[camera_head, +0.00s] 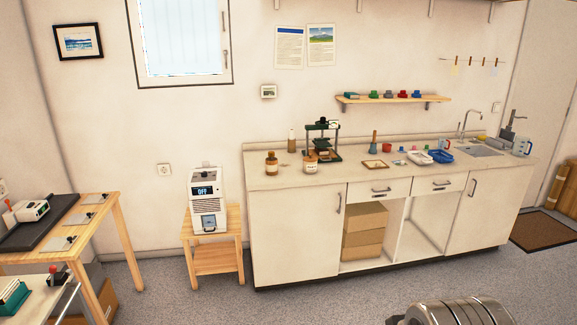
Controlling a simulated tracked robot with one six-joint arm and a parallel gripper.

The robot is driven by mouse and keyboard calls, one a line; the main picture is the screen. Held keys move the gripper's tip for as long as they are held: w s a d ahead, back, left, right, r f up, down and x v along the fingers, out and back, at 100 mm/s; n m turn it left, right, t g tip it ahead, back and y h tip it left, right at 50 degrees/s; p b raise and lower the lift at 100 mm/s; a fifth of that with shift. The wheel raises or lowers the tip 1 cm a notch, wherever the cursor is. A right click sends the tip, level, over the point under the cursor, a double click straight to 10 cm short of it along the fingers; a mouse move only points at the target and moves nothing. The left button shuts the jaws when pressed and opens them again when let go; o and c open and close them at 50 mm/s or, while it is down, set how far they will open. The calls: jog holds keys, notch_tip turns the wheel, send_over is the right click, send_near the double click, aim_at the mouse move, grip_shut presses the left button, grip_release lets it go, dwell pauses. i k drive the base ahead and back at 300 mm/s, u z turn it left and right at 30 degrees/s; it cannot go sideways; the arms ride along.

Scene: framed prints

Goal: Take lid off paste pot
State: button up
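Two small brown jars with pale labels stand on the white counter (296,182). The right jar (310,163) is squatter, with a wide, lighter brown top, and stands in front of a dark green press (323,143). The labels are too small to read, so I cannot tell for sure which is the paste pot; both appear closed. My gripper is not in view. A metallic ribbed part at the bottom right seems to be my own arm, well short of the counter.
A brown bottle (291,140) stands behind the jars. A wooden tray (375,164), blue and white trays and a sink (478,150) lie to the right. A white machine (207,200) sits on a wooden stand left of the counter. The grey floor in front is mostly clear.

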aim_at(310, 157)
jog(key=u, duration=0.1)
jog(key=i, duration=1.4)
jog(key=u, duration=0.2)
jog(key=i, duration=2)
jog(key=u, duration=0.1)
